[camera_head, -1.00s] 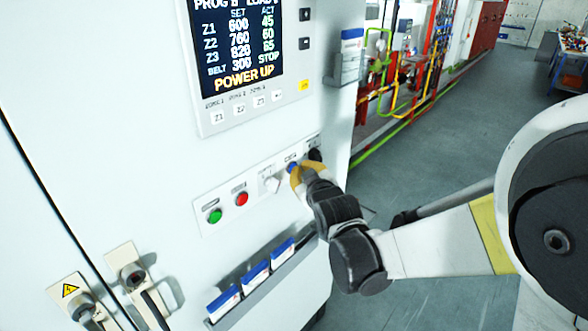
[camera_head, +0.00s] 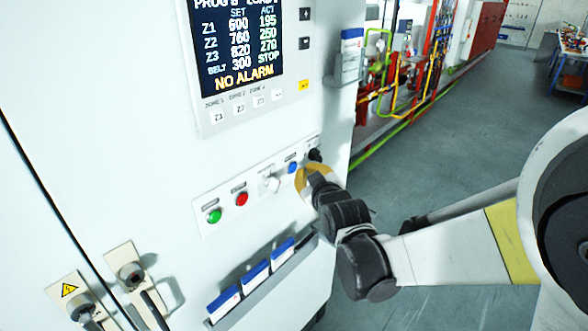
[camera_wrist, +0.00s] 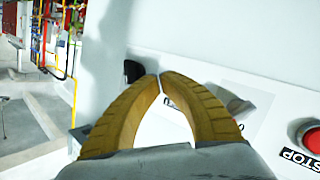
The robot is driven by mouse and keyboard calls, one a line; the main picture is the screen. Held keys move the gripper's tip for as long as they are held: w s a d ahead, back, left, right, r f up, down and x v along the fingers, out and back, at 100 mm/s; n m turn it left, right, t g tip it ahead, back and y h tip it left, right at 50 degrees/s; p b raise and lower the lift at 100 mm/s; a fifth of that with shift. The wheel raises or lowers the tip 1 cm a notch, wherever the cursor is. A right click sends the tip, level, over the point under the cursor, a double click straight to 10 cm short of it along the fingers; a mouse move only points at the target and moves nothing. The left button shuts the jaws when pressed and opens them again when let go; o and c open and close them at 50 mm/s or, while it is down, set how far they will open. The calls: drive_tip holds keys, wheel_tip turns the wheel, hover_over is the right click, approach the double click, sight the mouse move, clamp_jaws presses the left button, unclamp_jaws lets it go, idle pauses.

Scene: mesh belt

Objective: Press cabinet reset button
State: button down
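The cabinet's button strip (camera_head: 232,215) holds a green button (camera_head: 214,216), a red button (camera_head: 241,199), a white selector switch (camera_head: 271,184), a blue button (camera_head: 292,168) and a black knob (camera_head: 315,155). The blue button looks like the reset button, but its label is unreadable. My gripper (camera_head: 299,180) is just right of and below it, apparently clear of it. In the wrist view my gripper's yellow fingers (camera_wrist: 160,77) meet at the tips, shut and empty. They hide the blue button there. The red button (camera_wrist: 313,138), marked STOP, shows at right.
The cabinet display (camera_head: 237,45) reads NO ALARM, with ACT values 195, 250 and 270. A ledge with blue-and-white packets (camera_head: 255,277) sits below the strip. Open floor (camera_head: 440,140) lies to the right.

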drive_tip(key=s+d, duration=0.1)
drive_tip(key=d, duration=0.1)
drive_tip(key=s+d, duration=0.2)
idle(0.6)
idle(0.3)
drive_tip(key=s+d+f+m+g+h+b, duration=0.1)
drive_tip(key=s+d+f+m+g+b, duration=0.1)
drive_tip(key=s, duration=0.7)
drive_tip(key=s+d+f+m+g+h+b, duration=0.2)
drive_tip(key=s+d+f+m+g+b, duration=0.1)
drive_tip(key=s+d+f+b, duration=0.2)
drive_tip(key=s+d+f+m+g+h+b, duration=0.1)
drive_tip(key=s+d+f, duration=0.5)
drive_tip(key=s, duration=0.6)
drive_tip(key=d+m+g+b, duration=0.1)
drive_tip(key=d+m+b, duration=0.1)
drive_tip(key=shift+s+d+f+m+b, duration=0.2)
drive_tip(key=shift+s+d+m+b, duration=0.1)
drive_tip(key=shift+s+d+b, duration=0.1)
